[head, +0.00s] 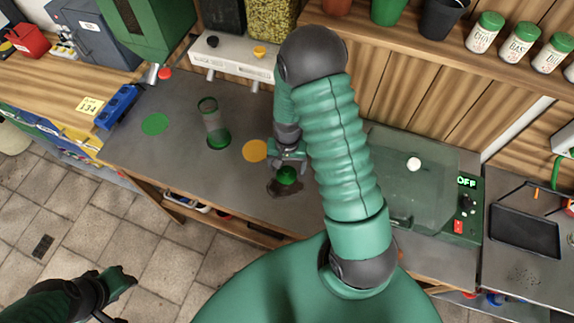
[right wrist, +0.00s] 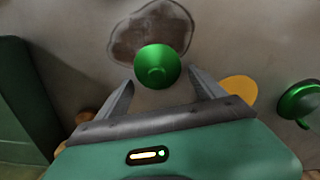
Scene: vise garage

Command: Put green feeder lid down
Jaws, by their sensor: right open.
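The green feeder lid (head: 288,174) is a small round green piece with a raised centre. It is at the dark stain on the grey counter; it also shows in the right wrist view (right wrist: 158,66). My right gripper (head: 290,158) is just above and behind it. In the right wrist view its two fingers (right wrist: 162,82) are spread apart, with the lid between and slightly beyond their tips and a gap on each side.
An orange disc (head: 255,150) and a green disc (head: 155,124) lie flat on the counter (head: 140,155). A white dispenser base (head: 235,55) stands behind. A clear-covered machine reading OFF (head: 420,190) is to the right of my right arm. Free counter lies at the left.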

